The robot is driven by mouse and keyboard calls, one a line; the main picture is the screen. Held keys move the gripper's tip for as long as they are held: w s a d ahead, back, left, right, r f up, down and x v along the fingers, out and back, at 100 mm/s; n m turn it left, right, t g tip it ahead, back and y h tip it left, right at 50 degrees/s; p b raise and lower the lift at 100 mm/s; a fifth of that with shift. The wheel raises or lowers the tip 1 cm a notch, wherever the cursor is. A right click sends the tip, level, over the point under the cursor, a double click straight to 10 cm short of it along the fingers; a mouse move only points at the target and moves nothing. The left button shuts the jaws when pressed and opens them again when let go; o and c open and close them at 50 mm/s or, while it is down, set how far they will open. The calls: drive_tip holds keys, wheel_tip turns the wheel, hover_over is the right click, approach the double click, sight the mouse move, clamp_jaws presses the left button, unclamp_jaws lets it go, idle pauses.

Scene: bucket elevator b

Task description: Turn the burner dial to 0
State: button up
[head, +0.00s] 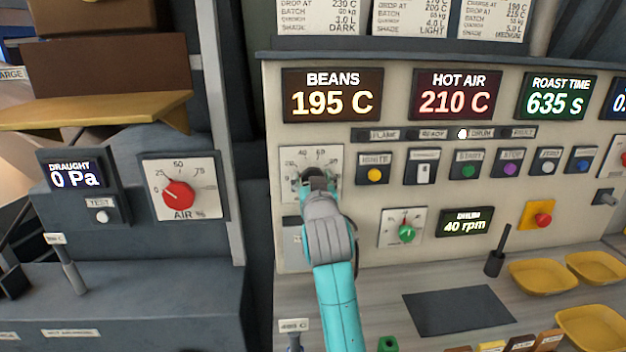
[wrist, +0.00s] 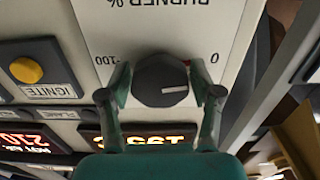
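The burner dial (wrist: 162,80) is a dark round knob with a white pointer line, on a white plate (wrist: 165,28) marked BURNER %. In the wrist view the plate appears upside down, with 0 at the right and 100 at the left. The pointer line points right, toward the 0 side. My gripper (wrist: 162,82) has one finger on each side of the dial, and both appear to touch it. In the head view my gripper (head: 318,180) covers the dial, while the scale plate (head: 298,158) shows around it.
A yellow IGNITE button (head: 375,174) sits just right of the burner plate. A green drum dial (head: 406,233) is below right. A red AIR % dial (head: 178,194) is on the left panel. Yellow trays (head: 543,276) stand on the counter at right.

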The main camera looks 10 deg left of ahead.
drive_tip(key=shift+o, duration=0.3)
drive_tip(key=v, duration=1.2)
drive_tip(key=shift+s, duration=0.1)
